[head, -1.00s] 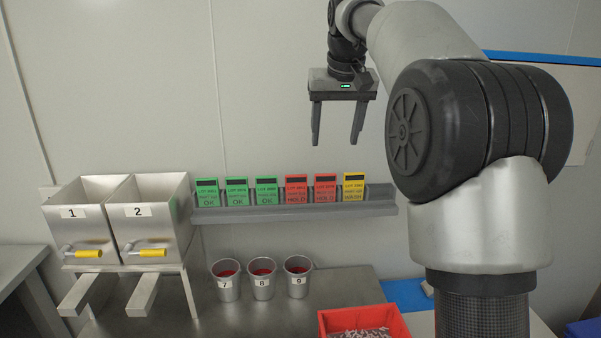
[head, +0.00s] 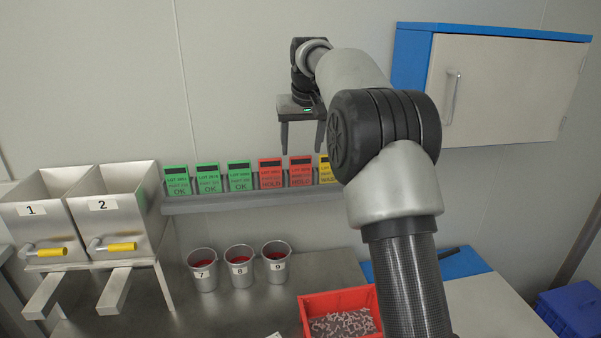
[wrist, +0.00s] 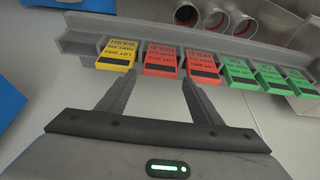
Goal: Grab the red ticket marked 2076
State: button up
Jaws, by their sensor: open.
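Two red HOLD tickets stand side by side on the grey wall ledge (head: 235,202): the left red ticket (head: 271,174) and the right red ticket (head: 301,172). Their lot numbers are too small to tell which is 2076. My gripper (head: 302,150) is open and empty, fingers pointing down just above the right red ticket. In the wrist view the right red ticket (wrist: 162,63), beside the yellow one, shows between and beyond the fingertips (wrist: 160,78). Neither ticket is visibly touched.
Several green OK tickets (head: 208,178) stand left of the red ones, a yellow WASH ticket (head: 326,170) right, partly hidden by my arm. Below are metal cups (head: 240,268) and a red bin (head: 312,299). Steel hoppers (head: 112,208) stand left; a wall cabinet (head: 500,90) hangs right.

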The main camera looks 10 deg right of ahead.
aim_at(301, 157)
jog(key=shift+x, duration=2.7)
jog(key=c, duration=0.8)
jog(key=shift+r, duration=0.15)
